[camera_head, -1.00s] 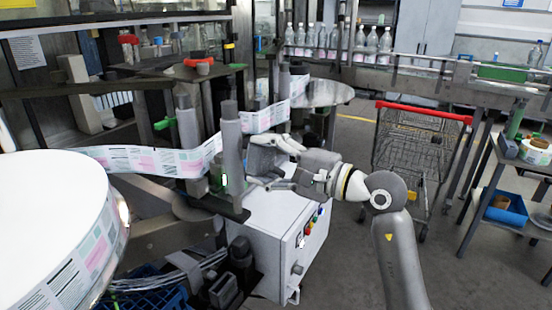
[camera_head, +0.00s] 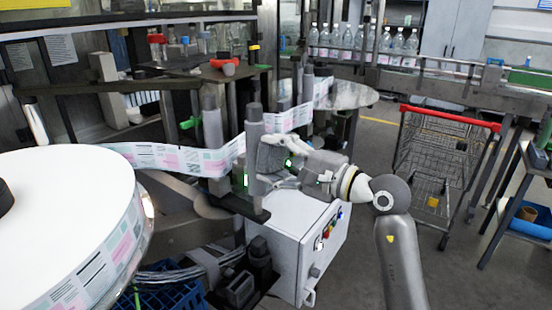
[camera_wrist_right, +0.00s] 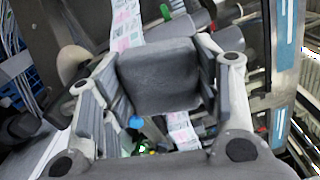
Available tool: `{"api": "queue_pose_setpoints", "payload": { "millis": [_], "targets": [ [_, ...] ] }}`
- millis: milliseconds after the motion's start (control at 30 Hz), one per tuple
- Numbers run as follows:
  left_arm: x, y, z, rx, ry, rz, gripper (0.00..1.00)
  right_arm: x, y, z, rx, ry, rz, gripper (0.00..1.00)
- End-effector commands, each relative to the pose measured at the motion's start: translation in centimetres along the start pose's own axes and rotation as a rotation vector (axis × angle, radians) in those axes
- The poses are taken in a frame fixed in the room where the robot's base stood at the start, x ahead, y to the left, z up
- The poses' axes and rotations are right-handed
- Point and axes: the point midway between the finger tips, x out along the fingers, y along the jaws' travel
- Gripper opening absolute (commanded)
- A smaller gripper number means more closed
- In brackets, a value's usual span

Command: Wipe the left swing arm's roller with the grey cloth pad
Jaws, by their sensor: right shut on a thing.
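The grey roller (camera_head: 254,150) stands upright on the dark swing arm (camera_head: 234,205), beside the printed label web (camera_head: 170,158). My right gripper (camera_head: 272,162) comes in from the right, with its fingertips close beside the roller. It is shut on the grey cloth pad (camera_wrist_right: 160,75), which shows as a dark square between the fingers in the right wrist view. I cannot tell whether the pad touches the roller. In the wrist view the pad hides much of what lies beyond it. My left gripper is not in view.
A large white label reel (camera_head: 60,200) fills the lower left. Another grey roller (camera_head: 212,130) stands just behind. A white control box (camera_head: 290,235) with buttons is below my gripper. A wire trolley (camera_head: 435,165) with a red handle stands right, with open floor before it.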

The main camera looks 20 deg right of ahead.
Motion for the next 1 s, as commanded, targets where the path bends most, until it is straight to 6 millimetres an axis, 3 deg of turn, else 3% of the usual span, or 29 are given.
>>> {"api": "queue_pose_setpoints", "payload": {
  "millis": [1000],
  "targets": [
    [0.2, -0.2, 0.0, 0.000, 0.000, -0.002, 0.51, 1.9, 0.0, 0.0, 0.000, 0.000, 0.000, 0.38]
  ]
}}
